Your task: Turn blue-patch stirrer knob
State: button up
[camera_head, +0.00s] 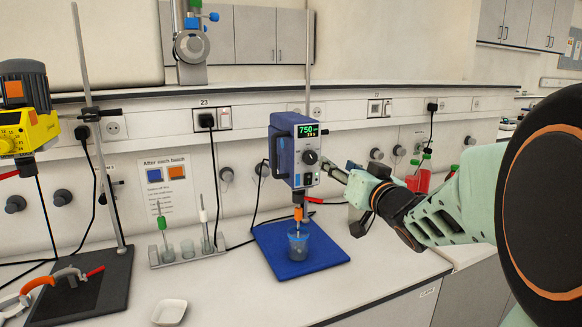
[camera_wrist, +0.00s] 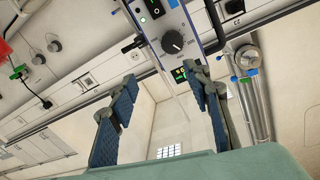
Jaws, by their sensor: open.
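The blue overhead stirrer (camera_head: 291,150) hangs on a stand, with a lit display reading about 750 on its grey front panel. Its round dark knob (camera_head: 310,157) sits below the display; the wrist view shows the knob (camera_wrist: 172,43) with a dial scale around it. The knob lies beyond the fingertips.
A beaker (camera_head: 298,243) stands under the stirrer on a blue base plate (camera_head: 328,250). A yellow stirrer (camera_head: 25,110) with an orange patch is at the left. A rack (camera_head: 185,255) holds stirring tools beside a white dish (camera_head: 169,312). Red bottles (camera_head: 424,175) stand behind my arm.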

aim_at(312, 159)
jog(key=shift+n+y, duration=0.6)
jog(key=shift+n, duration=0.2)
jog(key=w+a, duration=0.1)
jog(key=w, duration=0.2)
jog(key=w+a, duration=0.2)
jog(key=w, duration=0.1)
jog(key=w+a+f+p, duration=0.1)
jog(key=w+a, duration=0.1)
jog(key=w, duration=0.1)
jog(key=shift+s, duration=0.1)
jog(key=shift+d, duration=0.1)
jog(key=c, duration=1.2)
jog(key=shift+o, duration=0.2)
